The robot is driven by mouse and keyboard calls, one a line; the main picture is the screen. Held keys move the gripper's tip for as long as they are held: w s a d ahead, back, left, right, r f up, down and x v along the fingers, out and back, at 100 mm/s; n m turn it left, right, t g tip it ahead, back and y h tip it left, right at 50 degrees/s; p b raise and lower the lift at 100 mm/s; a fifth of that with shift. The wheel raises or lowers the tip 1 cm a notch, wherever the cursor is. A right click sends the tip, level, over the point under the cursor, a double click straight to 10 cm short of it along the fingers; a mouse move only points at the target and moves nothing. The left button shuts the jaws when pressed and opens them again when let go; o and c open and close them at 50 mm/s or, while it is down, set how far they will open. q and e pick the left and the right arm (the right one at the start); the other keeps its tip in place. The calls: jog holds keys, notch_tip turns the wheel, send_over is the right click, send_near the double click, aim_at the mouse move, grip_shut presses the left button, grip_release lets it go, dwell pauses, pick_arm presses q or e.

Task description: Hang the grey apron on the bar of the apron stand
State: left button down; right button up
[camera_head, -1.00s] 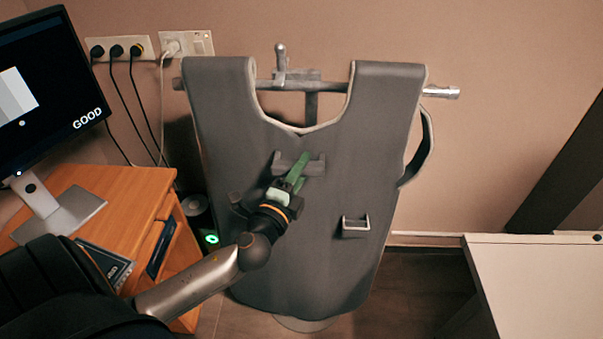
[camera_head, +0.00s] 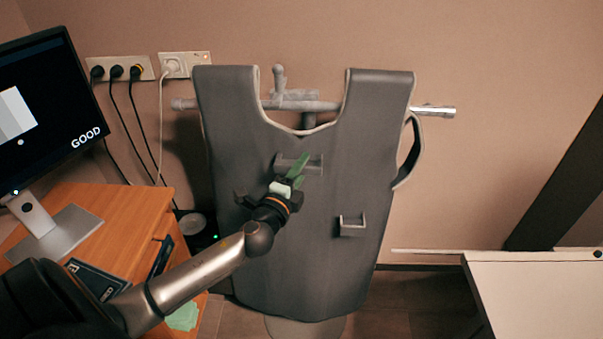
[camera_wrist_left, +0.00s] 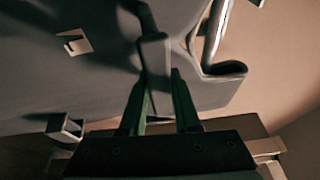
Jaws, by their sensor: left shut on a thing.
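The grey apron (camera_head: 290,220) hangs upright, front towards me, before the apron stand. Its two shoulder straps reach above the bar (camera_head: 435,111) and cover parts of it; I cannot tell whether they lie over it or only in front. The bar's middle shows in the neck opening and its ends stick out on both sides. My left gripper (camera_head: 297,172), with green fingers, is shut on the apron's upper front handle. In the left wrist view the fingers (camera_wrist_left: 161,103) close around a grey handle piece against the apron (camera_wrist_left: 55,95). My right gripper is out of view.
The wall with sockets (camera_head: 120,67) and black cables is behind. A wooden desk (camera_head: 120,205) with a monitor (camera_head: 50,110) stands at left, near my left arm. A white table (camera_head: 535,295) is at lower right. The stand's base (camera_head: 305,328) shows below the apron.

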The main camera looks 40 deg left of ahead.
aim_at(306, 178)
pick_arm(q)
jog(key=shift+w+a+r, duration=0.2)
jog(key=shift+w+a, duration=0.1)
jog(key=shift+w, duration=0.2)
jog(key=shift+w+a+r, duration=0.2)
jog(key=shift+w+a, duration=0.1)
jog(key=shift+w, duration=0.2)
notch_tip(306, 178, down, 2)
jog(key=shift+w+a+f+b, duration=0.1)
jog(key=shift+w+b, duration=0.05)
jog(key=shift+b, duration=0.9)
notch_tip(306, 178, down, 6)
jog(key=b, duration=0.5)
jog(key=shift+b, duration=0.3)
